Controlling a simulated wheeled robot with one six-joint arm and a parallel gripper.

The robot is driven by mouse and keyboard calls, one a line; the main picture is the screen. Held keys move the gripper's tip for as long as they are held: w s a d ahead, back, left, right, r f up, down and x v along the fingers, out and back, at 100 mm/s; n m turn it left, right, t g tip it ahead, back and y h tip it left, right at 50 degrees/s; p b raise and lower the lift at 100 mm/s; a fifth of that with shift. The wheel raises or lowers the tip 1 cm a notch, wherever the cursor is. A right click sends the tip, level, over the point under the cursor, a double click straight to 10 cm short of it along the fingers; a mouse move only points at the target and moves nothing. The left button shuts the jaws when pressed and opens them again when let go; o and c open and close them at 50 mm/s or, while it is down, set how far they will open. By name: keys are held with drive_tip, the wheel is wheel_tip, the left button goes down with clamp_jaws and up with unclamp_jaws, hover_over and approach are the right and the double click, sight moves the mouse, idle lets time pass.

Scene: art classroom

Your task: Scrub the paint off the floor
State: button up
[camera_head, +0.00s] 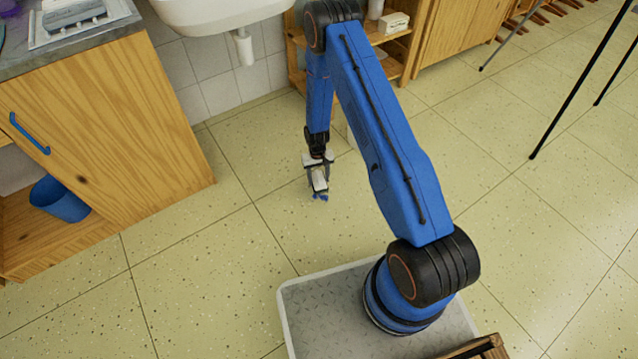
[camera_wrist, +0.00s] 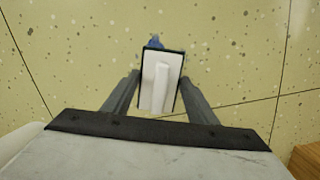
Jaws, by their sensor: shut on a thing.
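My gripper (camera_head: 318,168) hangs low over the tiled floor in the middle of the head view. It is shut on a white scrubber with a dark edge (camera_head: 319,181). In the wrist view the scrubber (camera_wrist: 161,82) sits between the two grey fingers, its white handle facing the camera. A small blue paint patch (camera_head: 321,198) shows just past the scrubber's lower end. The patch also shows at the scrubber's far end in the wrist view (camera_wrist: 155,43). The scrubber hides part of it. I cannot tell whether the scrubber touches the floor.
A wooden cabinet (camera_head: 110,130) with a blue bin (camera_head: 60,200) in its open part stands at the left. A white sink (camera_head: 215,15) and wooden shelves (camera_head: 395,60) are at the back. Thin dark stand legs (camera_head: 580,90) are at the right. The floor around the patch is clear.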

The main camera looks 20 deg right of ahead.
drive_tip(key=shift+r, duration=1.8)
drive_tip(key=d+r, duration=0.3)
drive_tip(key=r, duration=0.6)
drive_tip(key=w+d+r, duration=0.1)
drive_tip(key=d+r, duration=0.2)
drive_tip(key=r, duration=0.6)
drive_tip(key=shift+w+d, duration=0.15)
